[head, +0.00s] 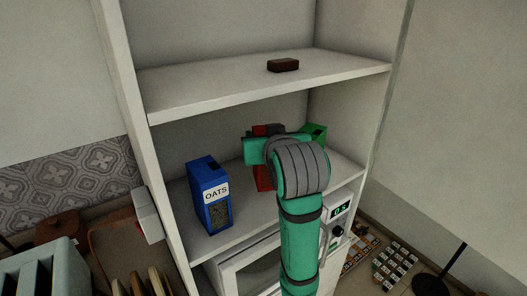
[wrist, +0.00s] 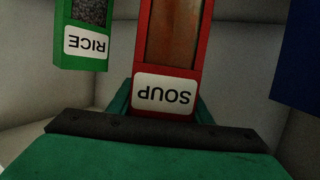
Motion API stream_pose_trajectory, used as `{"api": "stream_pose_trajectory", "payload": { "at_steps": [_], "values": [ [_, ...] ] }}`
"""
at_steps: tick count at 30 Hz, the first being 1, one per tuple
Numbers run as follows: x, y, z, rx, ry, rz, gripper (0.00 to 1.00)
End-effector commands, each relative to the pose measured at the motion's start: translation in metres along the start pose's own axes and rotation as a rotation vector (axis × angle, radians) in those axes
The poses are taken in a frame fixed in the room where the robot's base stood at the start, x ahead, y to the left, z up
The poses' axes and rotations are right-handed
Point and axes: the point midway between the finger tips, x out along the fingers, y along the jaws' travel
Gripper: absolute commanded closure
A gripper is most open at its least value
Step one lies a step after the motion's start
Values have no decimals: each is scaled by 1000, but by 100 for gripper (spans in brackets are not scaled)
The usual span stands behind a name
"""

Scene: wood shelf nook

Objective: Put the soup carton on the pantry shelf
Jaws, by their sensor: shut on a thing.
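The soup carton (wrist: 168,82) is red with a brown window and a white SOUP label, which reads upside down in the wrist view. My gripper (wrist: 165,112) is shut on it, one green finger on each side. In the head view the red carton (head: 263,179) is mostly hidden behind my green and grey arm. It is inside the shelf compartment below the upper board. The pantry shelf board (head: 240,228) is pale grey. I cannot tell whether the carton touches it.
A blue OATS box (head: 209,196) stands on the board to the left. A green RICE box (wrist: 85,35) is close beside the soup carton; its top shows right of my arm (head: 314,135). A small dark brown block (head: 283,65) lies on the upper board. A white microwave (head: 252,268) is below.

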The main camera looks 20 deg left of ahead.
Motion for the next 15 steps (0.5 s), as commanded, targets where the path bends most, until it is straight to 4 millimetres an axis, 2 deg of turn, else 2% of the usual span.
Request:
{"api": "stream_pose_trajectory", "payload": {
  "at_steps": [8, 15],
  "values": [
    [4, 0, 13, 0, 2, -1, 94],
    [13, -1, 40, 0, 0, -2, 94]
  ]
}}
